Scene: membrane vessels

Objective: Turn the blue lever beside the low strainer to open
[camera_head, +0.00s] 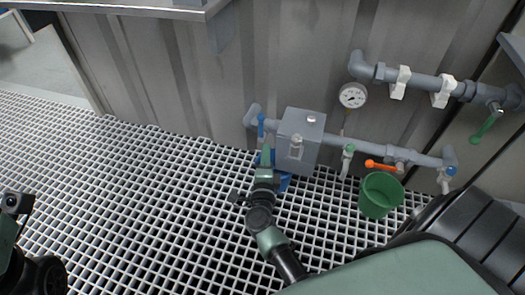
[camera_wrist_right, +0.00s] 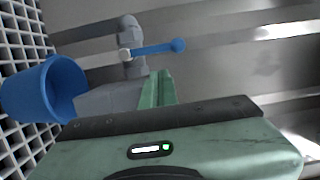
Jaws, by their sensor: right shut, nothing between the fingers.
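The low strainer is a grey box (camera_head: 300,138) on the lower pipe by the wall. The blue lever (camera_head: 261,124) is on the pipe just left of it, and the lever points across the pipe. In the right wrist view the blue lever (camera_wrist_right: 158,49) has a round knob at its free end. My right gripper (camera_head: 266,155) is shut and empty, just in front of and below the lever. In the wrist view its green fingers (camera_wrist_right: 157,88) end short of the lever, apparently apart from it. Part of my left arm shows at the left edge; its fingers are not visible.
A blue bucket (camera_wrist_right: 45,92) stands below the strainer, close to my right gripper. A green bucket (camera_head: 380,195) sits under an orange lever (camera_head: 380,165) to the right. A gauge (camera_head: 352,95) and a green lever (camera_head: 487,127) are higher up. The grating at left is clear.

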